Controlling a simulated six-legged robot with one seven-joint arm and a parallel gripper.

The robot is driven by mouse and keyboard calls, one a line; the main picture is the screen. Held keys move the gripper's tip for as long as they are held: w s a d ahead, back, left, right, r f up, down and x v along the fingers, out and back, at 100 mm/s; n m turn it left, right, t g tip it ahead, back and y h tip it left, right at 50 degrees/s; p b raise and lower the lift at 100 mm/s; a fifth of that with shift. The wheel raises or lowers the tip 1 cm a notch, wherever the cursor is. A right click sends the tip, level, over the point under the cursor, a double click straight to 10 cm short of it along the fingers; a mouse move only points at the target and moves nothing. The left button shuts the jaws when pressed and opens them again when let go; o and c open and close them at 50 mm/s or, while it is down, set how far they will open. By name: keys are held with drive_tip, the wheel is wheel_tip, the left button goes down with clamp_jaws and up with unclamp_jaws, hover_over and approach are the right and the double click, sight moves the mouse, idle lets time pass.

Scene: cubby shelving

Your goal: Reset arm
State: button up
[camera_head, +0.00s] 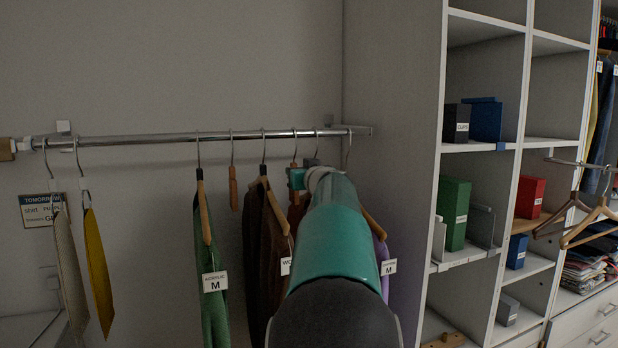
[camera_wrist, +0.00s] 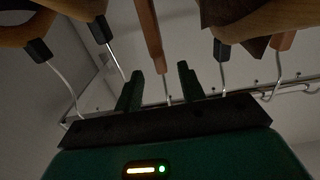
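My arm, green and dark grey, reaches forward in the head view and hides my gripper's fingertips there. In the wrist view my gripper (camera_wrist: 160,82) shows two green fingers, spread apart with a gap. A brown wooden hanger piece (camera_wrist: 148,35) and its thin metal hook lie in line with that gap. I cannot tell whether the hook is between the fingers or beyond them. Nothing is seen clamped. More hanger hooks (camera_wrist: 115,50) are on both sides of the fingers.
A metal rail (camera_head: 170,139) carries a green garment (camera_head: 214,305), dark brown garments (camera_head: 262,240), a purple one (camera_head: 381,260) and a yellow tie (camera_head: 98,262). White cubby shelving (camera_head: 437,150) stands right, with a green box (camera_head: 454,213) and a red box (camera_head: 529,196). Wooden hangers (camera_head: 590,222) hang far right.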

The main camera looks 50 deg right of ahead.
drive_tip(key=v, duration=0.6)
drive_tip(key=shift+s+a, duration=0.2)
drive_tip(key=shift+s, duration=0.05)
drive_tip(key=shift+s, duration=0.1)
